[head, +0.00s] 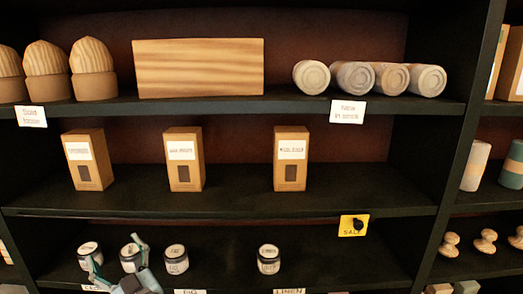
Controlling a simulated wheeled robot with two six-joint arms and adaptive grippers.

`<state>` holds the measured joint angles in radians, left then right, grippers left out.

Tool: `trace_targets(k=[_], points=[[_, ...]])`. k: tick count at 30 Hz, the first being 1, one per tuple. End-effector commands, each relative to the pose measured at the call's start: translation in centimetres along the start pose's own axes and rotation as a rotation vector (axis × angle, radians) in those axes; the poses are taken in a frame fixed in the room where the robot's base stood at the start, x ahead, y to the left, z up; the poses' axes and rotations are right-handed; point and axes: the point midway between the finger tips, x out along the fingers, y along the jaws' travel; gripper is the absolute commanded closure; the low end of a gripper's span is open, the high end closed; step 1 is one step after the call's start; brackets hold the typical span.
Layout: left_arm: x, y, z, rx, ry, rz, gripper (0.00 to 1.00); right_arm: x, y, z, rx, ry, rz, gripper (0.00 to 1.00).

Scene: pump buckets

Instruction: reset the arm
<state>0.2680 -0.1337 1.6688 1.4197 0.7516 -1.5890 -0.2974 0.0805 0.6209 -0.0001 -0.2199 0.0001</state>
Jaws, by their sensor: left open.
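My left gripper (117,254) shows at the bottom left, in front of the lower shelf. One finger overlaps the second small jar (130,255) from the left in the picture, and the other is near the leftmost jar (89,252). I cannot tell whether the fingers touch either jar. My right gripper is not in view.
Two more jars stand on the lower shelf, one nearby (176,259) and one farther right (268,259). Three cardboard boxes (184,160) stand on the middle shelf. A yellow sale tag (353,226) hangs on its edge. The lower shelf's right part is bare.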

Motion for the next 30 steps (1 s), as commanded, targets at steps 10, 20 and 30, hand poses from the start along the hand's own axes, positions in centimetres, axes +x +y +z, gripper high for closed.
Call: trace_targets(k=[10,20,30], points=[[-16.9,7.1,3.9,0.148,-0.217,1.014,0.26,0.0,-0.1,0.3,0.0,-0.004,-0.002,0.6],[-30.4,-9.0,14.3,0.542,-1.123,0.993,0.26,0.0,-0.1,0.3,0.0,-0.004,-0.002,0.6],[-34.5,-21.4,17.6,0.724,-1.506,0.615,0.26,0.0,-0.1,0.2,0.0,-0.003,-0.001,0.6]])
